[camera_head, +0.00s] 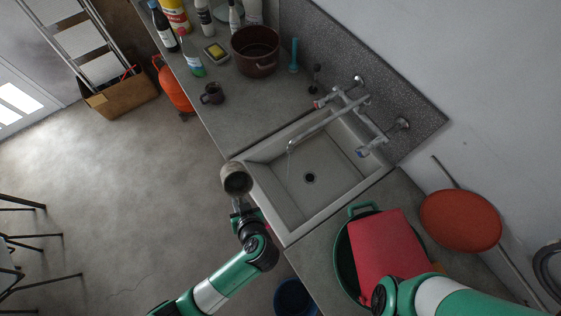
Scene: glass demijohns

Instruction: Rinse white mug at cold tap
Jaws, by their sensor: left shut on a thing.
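The white mug (236,183), greyish with a brownish inside, is in my left gripper (239,203), which is shut on it. The mug is at the left front corner of the sink (273,208), beside or over its rim; its height is hard to tell. The mixer tap (335,120) is fixed to the speckled splashback, its spout reaching left over the basin. A thin pale streak shows below the spout's end; I cannot tell if it is running water. One tap handle has a blue mark (362,153), the other a red mark (319,104). My right gripper is not in view.
A dark mug (212,93), a brown pot (255,50), a sponge dish (216,52) and several bottles stand on the upper counter. A green tub (347,262) with a red board (386,250) is right of the sink. A blue bucket (293,297) is below.

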